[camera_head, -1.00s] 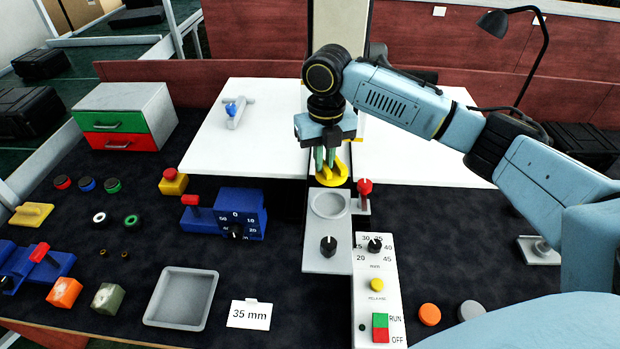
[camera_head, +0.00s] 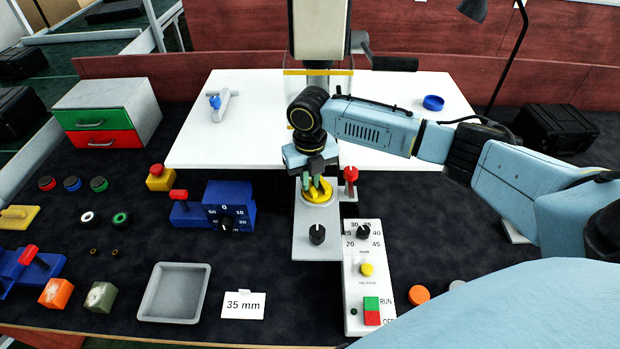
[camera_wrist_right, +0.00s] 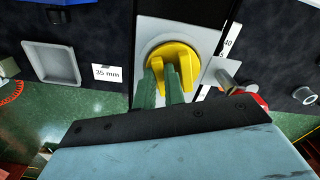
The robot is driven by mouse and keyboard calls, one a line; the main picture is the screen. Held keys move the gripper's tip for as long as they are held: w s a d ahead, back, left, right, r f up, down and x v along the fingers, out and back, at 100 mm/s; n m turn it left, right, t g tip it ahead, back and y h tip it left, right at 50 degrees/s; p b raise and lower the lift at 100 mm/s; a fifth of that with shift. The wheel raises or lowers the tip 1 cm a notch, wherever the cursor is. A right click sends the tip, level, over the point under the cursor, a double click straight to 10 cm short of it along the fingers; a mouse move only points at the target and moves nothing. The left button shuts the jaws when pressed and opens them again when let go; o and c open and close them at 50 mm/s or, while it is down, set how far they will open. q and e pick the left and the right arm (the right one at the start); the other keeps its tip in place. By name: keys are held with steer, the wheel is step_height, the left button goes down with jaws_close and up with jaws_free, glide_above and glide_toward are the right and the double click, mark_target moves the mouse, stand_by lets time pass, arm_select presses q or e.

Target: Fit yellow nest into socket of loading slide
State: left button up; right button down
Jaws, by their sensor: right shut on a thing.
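The yellow nest (camera_head: 322,193) is a round disc with an upright grip. It sits at the round socket of the grey loading slide (camera_head: 316,246), covering most of the socket; whether it is fully down cannot be told. In the right wrist view the yellow nest (camera_wrist_right: 172,60) lies over the socket, with a grey rim of the slide (camera_wrist_right: 209,40) around it. My right gripper (camera_head: 316,188) points down from above, its green fingers shut on the nest's grip. The gripper (camera_wrist_right: 166,88) also shows in the wrist view. My left gripper is not in view.
A red-knobbed lever (camera_head: 350,175) stands close right of the socket. A black knob (camera_head: 317,234) is on the slide's near part. A white control panel (camera_head: 355,290) lies at front right, a blue dial box (camera_head: 228,207) to the left, a grey tray (camera_head: 174,292) at front left.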

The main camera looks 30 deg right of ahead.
steer(key=shift+f, duration=0.1)
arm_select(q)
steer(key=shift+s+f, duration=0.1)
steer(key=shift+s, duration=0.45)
arm_select(e)
steer(key=c, duration=1.5)
jaws_free()
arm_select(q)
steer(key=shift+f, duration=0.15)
arm_select(e)
step_height(320, 180, up, 12)
steer(key=shift+r, duration=0.2)
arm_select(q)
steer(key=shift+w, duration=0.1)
